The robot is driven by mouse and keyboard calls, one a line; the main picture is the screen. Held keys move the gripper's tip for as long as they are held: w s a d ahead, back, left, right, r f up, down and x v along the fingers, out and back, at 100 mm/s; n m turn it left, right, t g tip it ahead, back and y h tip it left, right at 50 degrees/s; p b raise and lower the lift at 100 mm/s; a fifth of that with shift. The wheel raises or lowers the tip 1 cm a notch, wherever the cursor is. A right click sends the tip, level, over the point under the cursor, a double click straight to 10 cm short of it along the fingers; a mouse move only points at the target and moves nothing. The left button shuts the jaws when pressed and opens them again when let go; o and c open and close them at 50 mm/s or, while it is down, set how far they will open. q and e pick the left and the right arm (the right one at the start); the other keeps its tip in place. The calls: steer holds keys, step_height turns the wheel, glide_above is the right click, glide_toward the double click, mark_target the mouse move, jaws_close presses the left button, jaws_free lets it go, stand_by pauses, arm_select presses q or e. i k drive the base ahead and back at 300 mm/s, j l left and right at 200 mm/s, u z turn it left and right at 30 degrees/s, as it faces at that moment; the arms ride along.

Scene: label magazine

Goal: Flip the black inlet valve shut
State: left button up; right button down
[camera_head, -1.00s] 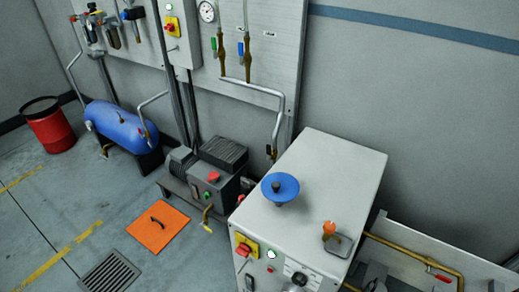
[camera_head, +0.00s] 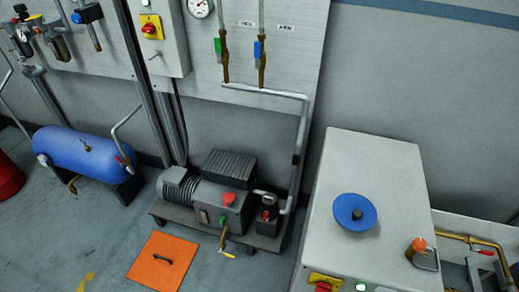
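A small dark fitting (camera_head: 295,160), which looks like the black inlet valve, sits on the grey pipe (camera_head: 301,125) that runs down from the wall panel to the pump unit. It is too small to tell how its handle is turned. The pump unit (camera_head: 222,198) has a ribbed motor, a red button and a green button, and stands on a low base on the floor. Neither of my grippers shows in the head view.
A white cabinet (camera_head: 368,170) with a blue disc (camera_head: 355,212) on top stands right of the pump. A blue tank (camera_head: 75,152) stands at the left. Blue-handled (camera_head: 258,50) and green-handled (camera_head: 218,46) valves hang on the wall panel.

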mark_target(294, 162)
steer(key=i+j, duration=0.1)
steer(key=j, duration=0.25)
steer(key=i+j+z, duration=0.1)
steer(key=j, duration=0.3)
steer(key=i+j, duration=0.15)
steer(key=j, duration=0.2)
steer(key=i+j+z, duration=0.1)
steer(key=j, duration=0.25)
steer(key=i+j, duration=0.1)
steer(key=j, duration=0.3)
steer(key=z, duration=0.05)
